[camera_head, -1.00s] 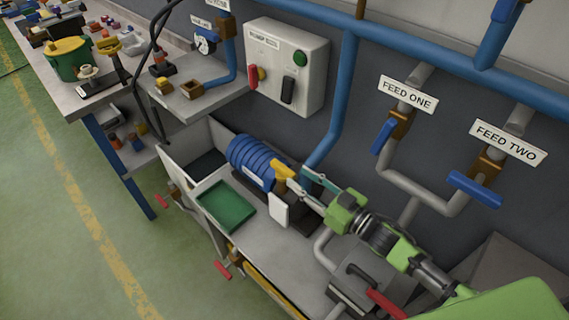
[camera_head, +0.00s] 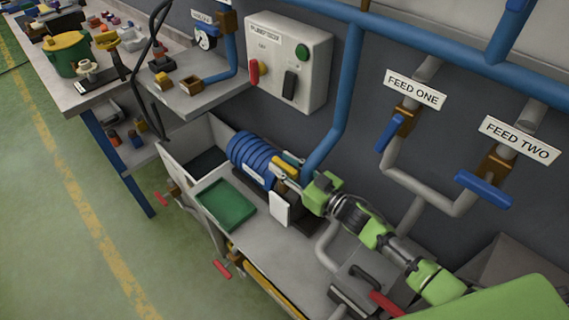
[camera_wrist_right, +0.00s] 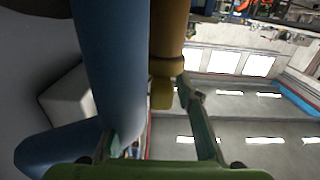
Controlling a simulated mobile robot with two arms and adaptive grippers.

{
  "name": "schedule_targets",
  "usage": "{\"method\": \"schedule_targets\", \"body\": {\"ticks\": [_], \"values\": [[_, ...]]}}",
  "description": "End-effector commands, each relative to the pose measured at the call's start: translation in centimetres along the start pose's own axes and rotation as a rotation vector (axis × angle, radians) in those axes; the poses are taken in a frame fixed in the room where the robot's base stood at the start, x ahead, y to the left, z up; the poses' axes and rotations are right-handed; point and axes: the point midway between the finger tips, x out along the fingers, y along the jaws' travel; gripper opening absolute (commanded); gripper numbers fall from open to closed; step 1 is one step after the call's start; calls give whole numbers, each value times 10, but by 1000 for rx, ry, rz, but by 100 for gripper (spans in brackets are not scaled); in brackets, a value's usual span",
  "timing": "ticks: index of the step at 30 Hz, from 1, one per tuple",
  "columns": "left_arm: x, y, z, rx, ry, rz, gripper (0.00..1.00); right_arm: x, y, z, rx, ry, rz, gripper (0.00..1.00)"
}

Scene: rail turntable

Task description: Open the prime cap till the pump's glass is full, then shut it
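The pump (camera_head: 252,160) has a blue ribbed body and sits on the grey bench. A yellow cap piece (camera_head: 284,167) shows at its right end, between the fingers of my right gripper (camera_head: 287,166). In the right wrist view a brass-yellow piece (camera_wrist_right: 164,80) lies between the spread fingers of the right gripper (camera_wrist_right: 152,105). The right finger is close against it; the other fingertip is partly hidden by a blue pipe, and contact is unclear. A pale plate (camera_head: 280,208) stands in front of the pump; I cannot make out the glass or its level. My left gripper is out of view.
A blue pipe (camera_head: 343,105) rises just behind the gripper. A control box (camera_head: 288,60) hangs on the wall. Blue valve levers at FEED ONE (camera_head: 389,134) and FEED TWO (camera_head: 483,189) are to the right.

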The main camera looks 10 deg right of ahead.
Motion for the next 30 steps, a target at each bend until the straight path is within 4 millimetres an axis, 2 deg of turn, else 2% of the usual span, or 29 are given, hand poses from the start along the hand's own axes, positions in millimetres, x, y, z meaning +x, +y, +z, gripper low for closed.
{"method": "schedule_targets", "body": {"ticks": [5,6,9,10,20,30], "values": [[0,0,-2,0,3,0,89,0,0,0,0,0,0,32],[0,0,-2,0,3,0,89,0,0,0,0,0,0,29],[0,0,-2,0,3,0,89,0,0,0,0,0,0,3],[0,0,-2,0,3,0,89,0,0,0,0,0,0,0],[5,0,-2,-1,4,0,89,2,0,1,-9,2,-62,0],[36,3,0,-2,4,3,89,2,0,3,-7,6,-314,0]]}}
